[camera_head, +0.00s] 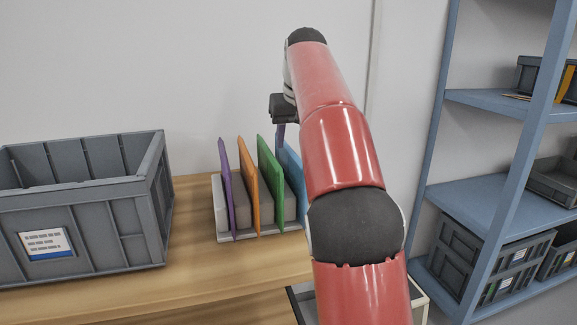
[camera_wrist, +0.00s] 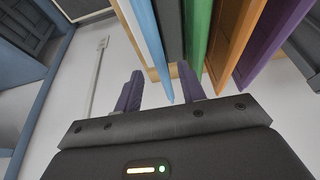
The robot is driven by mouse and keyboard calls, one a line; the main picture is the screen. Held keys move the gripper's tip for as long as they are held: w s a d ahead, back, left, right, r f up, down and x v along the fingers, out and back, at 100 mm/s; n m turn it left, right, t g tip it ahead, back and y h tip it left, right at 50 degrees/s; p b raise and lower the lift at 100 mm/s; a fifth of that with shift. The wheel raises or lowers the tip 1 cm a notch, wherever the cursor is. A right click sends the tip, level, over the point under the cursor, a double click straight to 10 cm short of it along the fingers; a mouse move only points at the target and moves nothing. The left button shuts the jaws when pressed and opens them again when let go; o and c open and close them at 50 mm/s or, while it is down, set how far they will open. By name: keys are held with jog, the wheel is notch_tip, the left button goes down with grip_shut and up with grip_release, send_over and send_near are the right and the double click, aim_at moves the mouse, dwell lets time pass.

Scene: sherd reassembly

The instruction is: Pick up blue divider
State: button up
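The blue divider (camera_head: 289,163) stands upright at the right end of a row of dividers, partly hidden behind my arm in the head view. In the wrist view the blue divider (camera_wrist: 153,45) reaches down into the gap between my two purple fingers. My gripper (camera_wrist: 160,72) is open, with the fingers apart and the divider's near edge between them, closer to the right finger. I cannot tell whether either finger touches it. In the head view my gripper (camera_head: 280,132) is just above the blue divider, mostly hidden by my arm.
Green (camera_head: 270,175), orange (camera_head: 249,185) and purple (camera_head: 226,185) dividers stand left of the blue one in a light rack (camera_head: 222,215) with grey blocks between them. A grey crate (camera_head: 90,235) is on the wooden table (camera_head: 190,265). A blue shelf (camera_head: 500,195) with bins stands at right.

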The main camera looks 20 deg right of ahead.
aim_at(289, 175)
jog(key=b+x, duration=0.1)
jog(key=x, duration=0.7)
jog(key=shift+w, duration=0.2)
jog(key=shift+r, duration=0.15)
grip_shut()
